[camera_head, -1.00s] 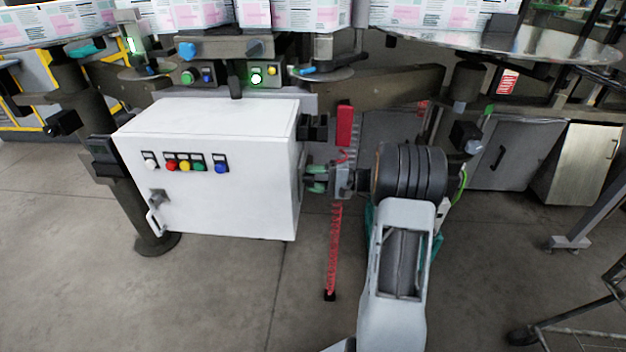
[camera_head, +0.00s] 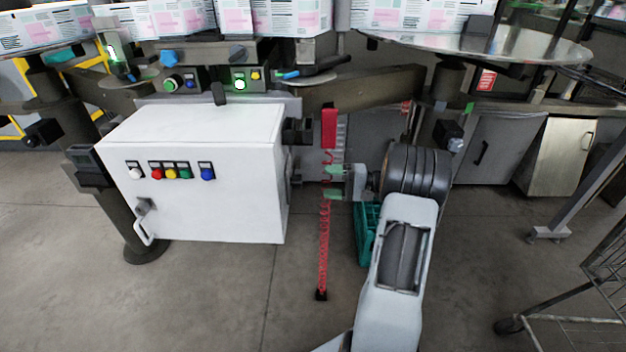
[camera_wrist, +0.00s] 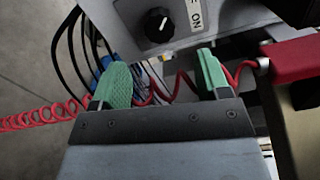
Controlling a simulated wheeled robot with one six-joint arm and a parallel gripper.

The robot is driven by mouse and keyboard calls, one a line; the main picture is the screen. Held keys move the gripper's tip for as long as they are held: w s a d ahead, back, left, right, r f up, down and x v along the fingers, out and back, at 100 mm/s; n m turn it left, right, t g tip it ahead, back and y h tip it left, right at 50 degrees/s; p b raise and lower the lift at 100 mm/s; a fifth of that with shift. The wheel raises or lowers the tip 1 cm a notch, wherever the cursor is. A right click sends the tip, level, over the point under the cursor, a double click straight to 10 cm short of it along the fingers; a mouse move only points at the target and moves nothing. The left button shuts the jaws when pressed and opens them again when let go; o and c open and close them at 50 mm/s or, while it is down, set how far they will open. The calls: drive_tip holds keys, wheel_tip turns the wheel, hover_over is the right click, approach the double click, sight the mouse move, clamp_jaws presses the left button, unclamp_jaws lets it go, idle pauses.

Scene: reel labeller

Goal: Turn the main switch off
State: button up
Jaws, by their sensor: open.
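The main switch is a round black knob (camera_wrist: 160,26) with a slanted white mark, on the grey side panel of the white cabinet (camera_head: 200,210). An "ON" label (camera_wrist: 196,18) sits beside it in the wrist view. In the head view a dark part shows on the cabinet's right side, but the knob's setting cannot be read there. My gripper (camera_head: 335,182) is right of the cabinet with a clear gap. In the wrist view my gripper (camera_wrist: 164,79) is open, its two green fingertips apart and short of the knob, with nothing held.
A red coiled cable (camera_head: 324,235) hangs beside my gripper and crosses behind the fingers in the wrist view. Its red block (camera_head: 329,128) is above. Black cables (camera_wrist: 72,50) run left of the knob. A teal crate (camera_head: 365,232) stands behind my arm.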

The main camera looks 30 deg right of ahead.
drive_tip(key=v, duration=0.5)
idle(0.6)
